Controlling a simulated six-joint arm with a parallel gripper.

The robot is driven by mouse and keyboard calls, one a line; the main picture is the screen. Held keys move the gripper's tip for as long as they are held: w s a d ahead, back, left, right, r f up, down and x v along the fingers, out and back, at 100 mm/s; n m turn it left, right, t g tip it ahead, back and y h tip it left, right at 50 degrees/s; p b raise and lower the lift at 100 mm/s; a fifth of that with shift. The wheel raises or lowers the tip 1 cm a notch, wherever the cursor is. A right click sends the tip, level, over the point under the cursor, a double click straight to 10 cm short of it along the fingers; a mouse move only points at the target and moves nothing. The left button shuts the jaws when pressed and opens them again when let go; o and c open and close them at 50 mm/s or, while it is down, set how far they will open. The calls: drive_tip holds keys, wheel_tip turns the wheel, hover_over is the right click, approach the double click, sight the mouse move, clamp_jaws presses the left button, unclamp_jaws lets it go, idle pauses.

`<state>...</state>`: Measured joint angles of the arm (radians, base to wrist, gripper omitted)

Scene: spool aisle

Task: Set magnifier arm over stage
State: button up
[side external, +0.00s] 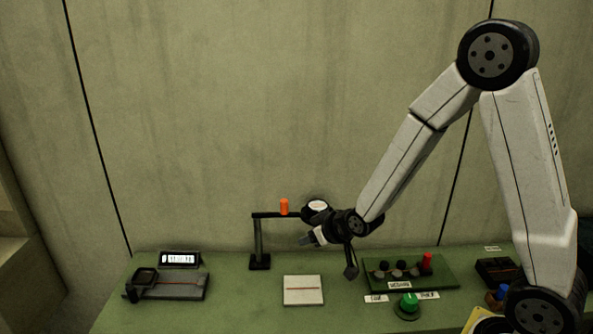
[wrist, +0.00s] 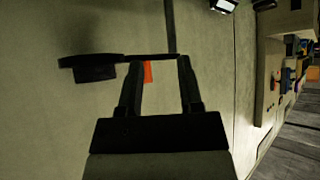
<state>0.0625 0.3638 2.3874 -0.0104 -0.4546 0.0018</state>
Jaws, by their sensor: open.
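The magnifier stand (side external: 259,241) is upright at the back of the green bench. Its dark horizontal arm (side external: 268,215) reaches right and carries an orange knob (side external: 284,206). A round head with a pale top (side external: 317,205) shows at the arm's right end. The stage appears to be the white plate with a red line (side external: 303,291), in front of the stand. My gripper (side external: 306,240) is open, just below the arm and head. In the wrist view, the dark bar (wrist: 150,57) crosses near my fingertips (wrist: 160,60). The orange knob (wrist: 147,72) shows between my fingers, nearer the left one; contact is unclear.
A grey device with a lit display (side external: 179,260) stands at the bench's left. A green board with black knobs and a red post (side external: 410,272) is at right, with a green button (side external: 408,303) in front. The wall (side external: 200,120) is close behind. Bare bench lies around the plate.

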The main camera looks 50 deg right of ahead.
sight(287, 205)
drive_tip(key=shift+w+d+r+m+t+h, duration=0.15)
drive_tip(key=shift+w+d+t, duration=0.5)
drive_tip(key=shift+w+t, duration=0.7)
drive_tip(key=shift+w+d+r+m+t+h, duration=0.1)
drive_tip(key=shift+w+d+t+h, duration=0.15)
drive_tip(key=shift+w+d+t, duration=0.75)
drive_tip(key=shift+w+d+r+m+t+h, duration=0.1)
drive_tip(key=shift+w+d+t+h, duration=0.15)
drive_tip(key=shift+w+t, duration=1.4)
drive_tip(key=shift+s, duration=0.25)
drive_tip(key=shift+w, duration=0.15)
drive_tip(key=shift+w+d, duration=0.25)
drive_tip(key=shift+w, duration=1.65)
drive_tip(key=shift+w+d, duration=0.2)
drive_tip(key=shift+w, duration=1.65)
clamp_jaws()
